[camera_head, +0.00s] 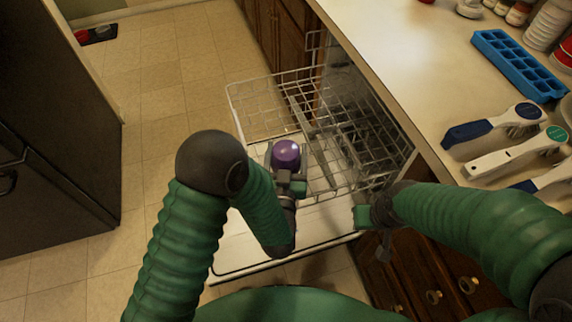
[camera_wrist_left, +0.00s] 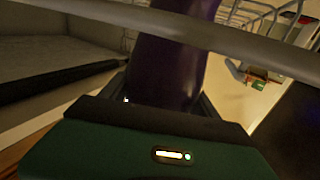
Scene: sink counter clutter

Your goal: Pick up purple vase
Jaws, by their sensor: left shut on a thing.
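The purple vase (camera_head: 286,154) shows in the head view as a shiny dark purple rounded shape over the open dishwasher rack. My left gripper (camera_head: 289,172) is at the vase, shut on it. In the left wrist view the dark purple body of the vase (camera_wrist_left: 170,65) rises between the fingers; a blurred grey bar crosses in front of it. The lower part of the vase is hidden by the gripper. My right gripper (camera_head: 366,214) is by the counter's front edge, to the right of the dishwasher; its fingers are not clear.
A wire dishwasher rack (camera_head: 262,98) is pulled out above the lowered white door (camera_head: 232,262). The counter (camera_head: 408,62) at right holds a blue ice tray (camera_head: 518,65), several brushes (camera_head: 495,127) and jars. Drawers (camera_head: 425,270) are below. Floor is free at left.

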